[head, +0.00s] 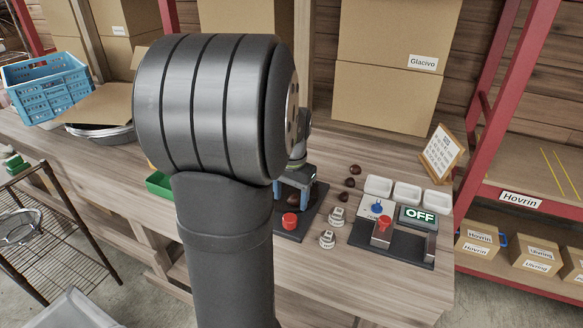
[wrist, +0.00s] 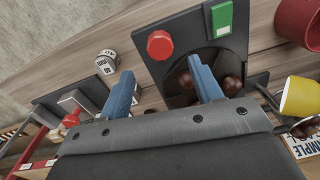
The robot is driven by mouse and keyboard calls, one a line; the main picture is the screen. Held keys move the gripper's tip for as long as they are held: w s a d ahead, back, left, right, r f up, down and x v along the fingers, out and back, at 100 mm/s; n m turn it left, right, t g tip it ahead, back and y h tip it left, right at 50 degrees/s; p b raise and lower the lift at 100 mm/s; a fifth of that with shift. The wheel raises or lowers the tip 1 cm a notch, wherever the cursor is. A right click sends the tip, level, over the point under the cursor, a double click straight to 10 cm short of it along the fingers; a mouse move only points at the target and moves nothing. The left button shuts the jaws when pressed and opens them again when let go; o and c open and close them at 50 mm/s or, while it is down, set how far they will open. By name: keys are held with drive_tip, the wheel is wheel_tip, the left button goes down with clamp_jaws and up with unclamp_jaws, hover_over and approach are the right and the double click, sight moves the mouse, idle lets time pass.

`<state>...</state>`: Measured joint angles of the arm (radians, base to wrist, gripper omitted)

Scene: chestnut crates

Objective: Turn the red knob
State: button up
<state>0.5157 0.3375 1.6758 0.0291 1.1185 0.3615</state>
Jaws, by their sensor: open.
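A red faceted knob (wrist: 160,44) sits on a dark panel beside a green rectangular piece (wrist: 222,18) in the wrist view. In the head view the red knob (head: 290,221) shows on a dark plate on the bench. My gripper (wrist: 162,68) is open, with two blue fingers apart and nothing between their tips. In the wrist view the red knob appears just beyond the gap between them; I cannot tell the height between. In the head view my gripper (head: 293,183) is partly hidden behind my arm, just behind the knob. Dark chestnuts (wrist: 232,85) lie near the right finger.
A black device with a red-topped lever (head: 384,223), a blue knob (head: 376,208) and an OFF display (head: 419,216) stands to the right. White trays (head: 407,193) and a framed sign (head: 441,152) stand behind. A yellow cup (wrist: 299,97) is at right in the wrist view.

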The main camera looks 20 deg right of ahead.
sight(290, 222)
wheel_tip(290, 222, up, 10)
drive_tip(key=shift+r, duration=0.2)
drive_tip(key=shift+s+d, duration=0.1)
idle(0.3)
wheel_tip(290, 222, down, 18)
drive_tip(key=shift+r, duration=0.25)
idle(0.3)
drive_tip(key=shift+w, duration=0.2)
